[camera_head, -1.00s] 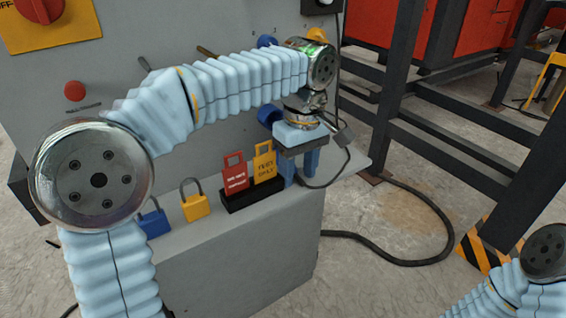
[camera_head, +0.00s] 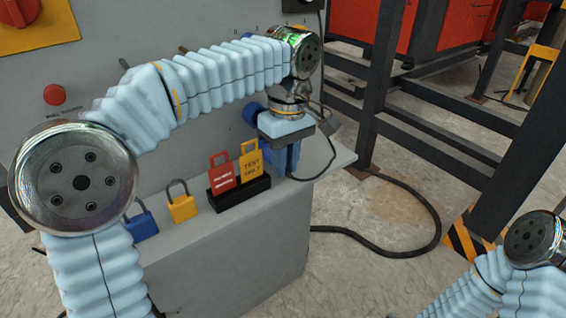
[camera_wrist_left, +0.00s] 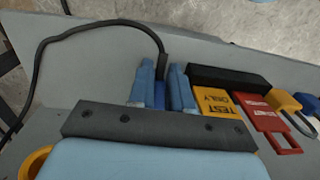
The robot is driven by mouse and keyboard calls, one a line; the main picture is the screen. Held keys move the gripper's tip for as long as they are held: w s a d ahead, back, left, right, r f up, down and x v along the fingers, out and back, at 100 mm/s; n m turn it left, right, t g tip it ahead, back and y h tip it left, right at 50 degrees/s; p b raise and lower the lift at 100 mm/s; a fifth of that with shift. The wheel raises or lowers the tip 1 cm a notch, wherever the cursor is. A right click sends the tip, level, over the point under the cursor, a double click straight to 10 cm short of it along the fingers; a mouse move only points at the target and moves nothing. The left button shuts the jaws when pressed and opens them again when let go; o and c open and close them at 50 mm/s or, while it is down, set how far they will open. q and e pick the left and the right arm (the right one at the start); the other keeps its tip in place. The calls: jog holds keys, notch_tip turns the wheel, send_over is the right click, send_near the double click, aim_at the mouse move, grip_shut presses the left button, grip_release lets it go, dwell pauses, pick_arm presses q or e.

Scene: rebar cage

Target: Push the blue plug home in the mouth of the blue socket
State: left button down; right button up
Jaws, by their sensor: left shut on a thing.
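My left gripper (camera_head: 286,164) is shut on the blue plug, with its blue fingers pointing down beside the yellow tag, above the cabinet's ledge. In the left wrist view the blue plug (camera_wrist_left: 161,96) shows between the two fingers, with a black cable (camera_wrist_left: 105,27) rising from its far end. In the head view the plug is mostly hidden by the gripper. A round blue fitting (camera_head: 252,113), which looks like the blue socket, is on the grey panel just left of the gripper. Its mouth is not visible and the plug is apart from it. My right gripper is out of view.
A black holder (camera_head: 240,194) with a red tag (camera_head: 222,175) and a yellow tag (camera_head: 251,163) stands close to the gripper. Yellow (camera_head: 181,207) and blue (camera_head: 143,226) padlocks are on the ledge (camera_head: 310,188). A black cable (camera_head: 400,256) loops on the floor.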

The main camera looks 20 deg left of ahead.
pick_arm(q)
notch_tip(320, 180, up, 3)
jog(key=shift+f, duration=0.15)
jog(key=s+d, duration=1)
jog(key=d, duration=0.3)
jog(key=w+a+r+t+h+b, duration=0.2)
jog(key=w+a+r+h+b, duration=0.1)
jog(key=a, duration=0.4)
jog(key=shift+w+r+h, duration=0.5)
jog(key=shift+w+r, duration=0.25)
jog(key=shift+r, duration=0.2)
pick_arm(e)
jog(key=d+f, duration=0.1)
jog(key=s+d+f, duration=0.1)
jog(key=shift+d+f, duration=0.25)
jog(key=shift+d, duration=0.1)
pick_arm(q)
jog(key=shift+w+a+p, duration=0.75)
jog(key=shift+w+a, duration=0.15)
jog(key=shift+a, duration=0.25)
jog(key=shift+w+a+p, duration=0.75)
jog(key=shift+w+a, duration=0.15)
jog(key=shift+a, duration=0.25)
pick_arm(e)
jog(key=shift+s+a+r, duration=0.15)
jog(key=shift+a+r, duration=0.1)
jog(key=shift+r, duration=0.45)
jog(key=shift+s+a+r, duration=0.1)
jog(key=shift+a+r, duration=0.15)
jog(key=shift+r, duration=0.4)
